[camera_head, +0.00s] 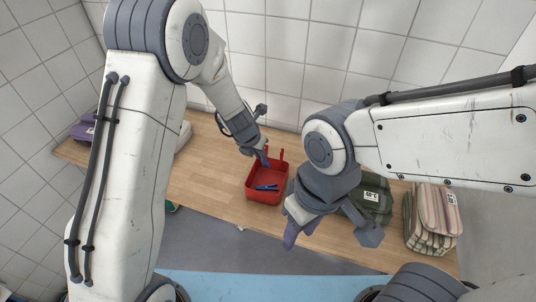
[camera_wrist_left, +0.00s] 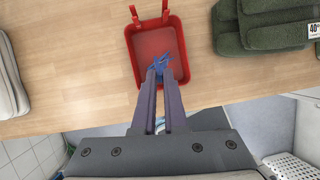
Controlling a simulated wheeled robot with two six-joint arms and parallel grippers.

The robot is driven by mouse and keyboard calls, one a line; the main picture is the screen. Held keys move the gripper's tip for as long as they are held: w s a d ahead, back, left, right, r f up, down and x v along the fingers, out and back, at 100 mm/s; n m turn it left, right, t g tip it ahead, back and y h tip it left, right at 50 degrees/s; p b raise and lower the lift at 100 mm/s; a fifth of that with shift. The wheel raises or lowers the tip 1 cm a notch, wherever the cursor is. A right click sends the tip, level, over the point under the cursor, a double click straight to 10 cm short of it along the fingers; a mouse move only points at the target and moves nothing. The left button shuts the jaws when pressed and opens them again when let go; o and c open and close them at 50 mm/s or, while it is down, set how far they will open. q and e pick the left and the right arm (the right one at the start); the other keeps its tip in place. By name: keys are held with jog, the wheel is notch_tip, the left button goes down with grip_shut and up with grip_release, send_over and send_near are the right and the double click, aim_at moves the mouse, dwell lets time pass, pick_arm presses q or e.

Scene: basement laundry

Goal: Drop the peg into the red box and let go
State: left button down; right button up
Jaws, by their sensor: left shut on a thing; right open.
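The red box (camera_head: 251,193) stands on the wooden counter in the middle of the head view, and it also shows in the left wrist view (camera_wrist_left: 133,50). My left gripper (camera_head: 264,161) is over the back part of the box, its fingers shut on a blue peg (camera_wrist_left: 157,66) at the fingertips. The fingers hide part of the peg. Blue pieces (camera_head: 266,187) lie on the box floor; in the wrist view they overlap the held peg, so I cannot separate them clearly. My right gripper (camera_head: 331,236) is open and empty, in front of the counter's right half.
A green folded stack (camera_head: 375,197) and a striped folded stack (camera_head: 433,215) with labels lie right of the box. Pale folded cloth (camera_head: 183,136) and a purple stack (camera_head: 83,131) lie to the left. The wooden counter (camera_head: 208,170) is bare left of the box. A tiled wall stands behind.

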pick_arm(q)
notch_tip(320, 180, down, 6)
jog(key=s+d+h+b, duration=0.1)
jog(key=d+b, duration=0.1)
jog(key=b, duration=0.6)
jog(key=shift+d+r+g, duration=0.15)
jog(key=shift+d+g, duration=0.1)
jog(key=shift+g, duration=0.15)
jog(key=c, duration=0.9)
grip_release()
jog(key=p+v, duration=0.3)
jog(key=v, duration=0.7)
jog(key=shift+s+r, duration=0.1)
jog(key=shift+r, duration=0.15)
